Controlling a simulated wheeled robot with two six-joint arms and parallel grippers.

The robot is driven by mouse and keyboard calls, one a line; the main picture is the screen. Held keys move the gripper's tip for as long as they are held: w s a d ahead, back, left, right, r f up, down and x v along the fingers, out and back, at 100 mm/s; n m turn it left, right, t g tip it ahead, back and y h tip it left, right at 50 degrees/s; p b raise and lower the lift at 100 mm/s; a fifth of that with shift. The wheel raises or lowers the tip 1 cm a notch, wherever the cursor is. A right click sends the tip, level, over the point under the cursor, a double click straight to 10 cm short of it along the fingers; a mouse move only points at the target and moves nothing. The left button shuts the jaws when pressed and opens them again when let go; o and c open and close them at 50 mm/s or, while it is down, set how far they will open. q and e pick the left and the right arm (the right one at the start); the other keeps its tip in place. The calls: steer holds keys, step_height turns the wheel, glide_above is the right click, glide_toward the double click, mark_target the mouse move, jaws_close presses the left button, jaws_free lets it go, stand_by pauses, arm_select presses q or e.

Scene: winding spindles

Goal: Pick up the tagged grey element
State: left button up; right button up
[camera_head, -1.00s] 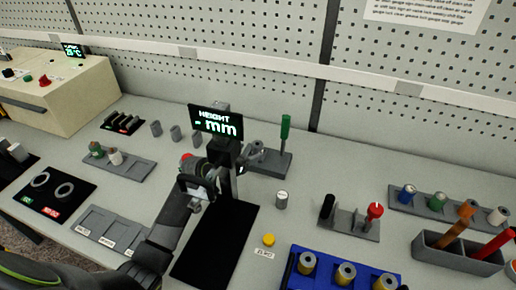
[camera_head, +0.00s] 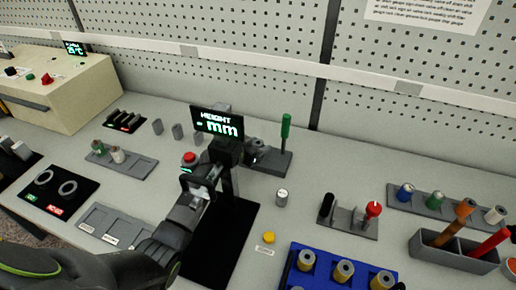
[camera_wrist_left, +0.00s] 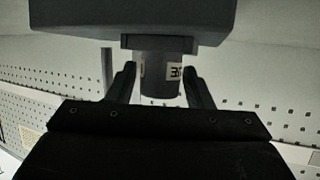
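A grey cylinder with a white, dark-lettered tag (camera_wrist_left: 159,76) shows in the left wrist view between the two fingers of my left gripper (camera_wrist_left: 161,85). One end of it meets a dark block. The fingers stand apart on either side, with a visible gap at the right one. In the head view my left gripper (camera_head: 192,182) is at the height gauge (camera_head: 217,123), whose display reads "- mm". The tagged cylinder cannot be made out there, behind the gripper. My right gripper is not in view.
Another grey cylinder (camera_head: 282,197) stands on the table right of the gauge. A yellow button (camera_head: 268,237) and a blue tray of spindles (camera_head: 322,273) are in front. A red button (camera_head: 189,157) and a green-handled device (camera_head: 284,150) are close to the gauge.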

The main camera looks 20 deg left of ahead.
arm_select(q)
steer(key=c, duration=0.7)
steer(key=shift+c, duration=0.5)
steer(key=shift+r, duration=0.15)
